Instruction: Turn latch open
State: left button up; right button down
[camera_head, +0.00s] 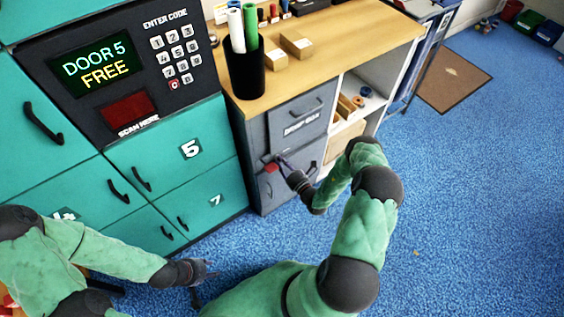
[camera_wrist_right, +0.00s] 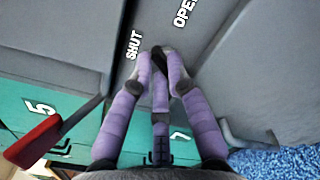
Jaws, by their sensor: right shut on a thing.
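The grey drop box cabinet (camera_head: 297,120) stands below the wooden counter. In the right wrist view its grey face carries the words SHUT (camera_wrist_right: 134,45) and OPEN (camera_wrist_right: 186,14). My right gripper (camera_head: 280,160) is at the lower part of this cabinet. In the right wrist view its purple fingers (camera_wrist_right: 161,58) are shut on a small dark latch (camera_wrist_right: 159,62), close to SHUT. The fingertips hide part of the latch, so its exact angle is unclear. My left gripper (camera_head: 205,278) is low above the blue floor, open and empty, away from the cabinet.
A red piece (camera_wrist_right: 34,141) juts from the cabinet beside my right gripper. Teal lockers (camera_head: 182,150) with a keypad panel (camera_head: 120,68) stand left. A black pen cup (camera_head: 245,70) and small cartons (camera_head: 296,43) stand on the counter (camera_head: 340,40). The blue floor at right is clear.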

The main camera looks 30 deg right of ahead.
jog(key=m, duration=1)
jog(key=shift+d+f+m, duration=0.2)
jog(key=shift+d+m, duration=0.1)
jog(key=shift+m, duration=0.3)
jog(key=c, duration=1.2)
grip_release()
jog(key=shift+s, duration=0.1)
jog(key=s+d, duration=0.1)
jog(key=s, duration=1)
jog(key=shift+s, duration=0.4)
